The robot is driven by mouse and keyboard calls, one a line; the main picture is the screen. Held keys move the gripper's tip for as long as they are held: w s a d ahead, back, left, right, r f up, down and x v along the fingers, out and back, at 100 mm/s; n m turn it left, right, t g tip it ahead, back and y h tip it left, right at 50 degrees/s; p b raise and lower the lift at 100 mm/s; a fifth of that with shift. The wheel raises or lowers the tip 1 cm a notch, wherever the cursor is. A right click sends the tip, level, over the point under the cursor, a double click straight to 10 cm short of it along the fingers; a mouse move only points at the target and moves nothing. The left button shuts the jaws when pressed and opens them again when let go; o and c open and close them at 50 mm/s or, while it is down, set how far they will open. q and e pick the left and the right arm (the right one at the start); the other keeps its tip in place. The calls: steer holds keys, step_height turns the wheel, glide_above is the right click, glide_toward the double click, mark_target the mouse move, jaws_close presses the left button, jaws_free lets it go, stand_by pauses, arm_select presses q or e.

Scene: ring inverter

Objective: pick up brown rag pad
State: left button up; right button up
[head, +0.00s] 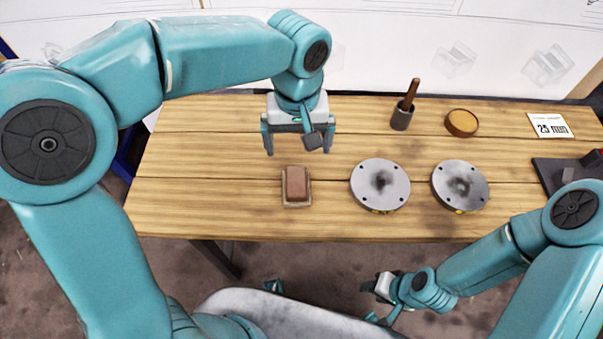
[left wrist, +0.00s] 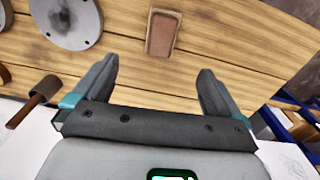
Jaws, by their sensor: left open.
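The brown rag pad (head: 296,183) lies on a small pale tray or base on the wooden table, left of the two metal discs. It also shows at the top of the left wrist view (left wrist: 162,32), ahead of my fingers. My left gripper (head: 298,148) points down above the table, a little behind the pad and apart from it. Its two fingers are spread with nothing between them, as the left wrist view (left wrist: 157,82) also shows. My right gripper (head: 376,288) is low in front of the table; its jaws are too small to judge.
Two round metal discs (head: 380,187) (head: 460,187) lie right of the pad. A "25 mm" card (head: 550,126) and a dark block (head: 568,172) are at the right. The table's left part is clear.

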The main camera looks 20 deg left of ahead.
arm_select(q)
steer(key=b, duration=0.2)
glide_above(297, 185)
step_height(297, 185, down, 10)
steer(key=shift+f, duration=0.1)
steer(key=shift+w+f, duration=0.1)
steer(key=shift+f, duration=0.5)
steer(key=f, duration=0.2)
steer(key=f+b, duration=0.1)
steer(key=shift+s+a+f, duration=0.1)
steer(key=shift+s+f, duration=0.15)
steer(key=shift+f, duration=0.15)
steer(key=shift+w+f, duration=0.1)
steer(key=shift+f, duration=0.45)
steer(key=shift+r, duration=0.1)
steer(key=c, duration=1.2)
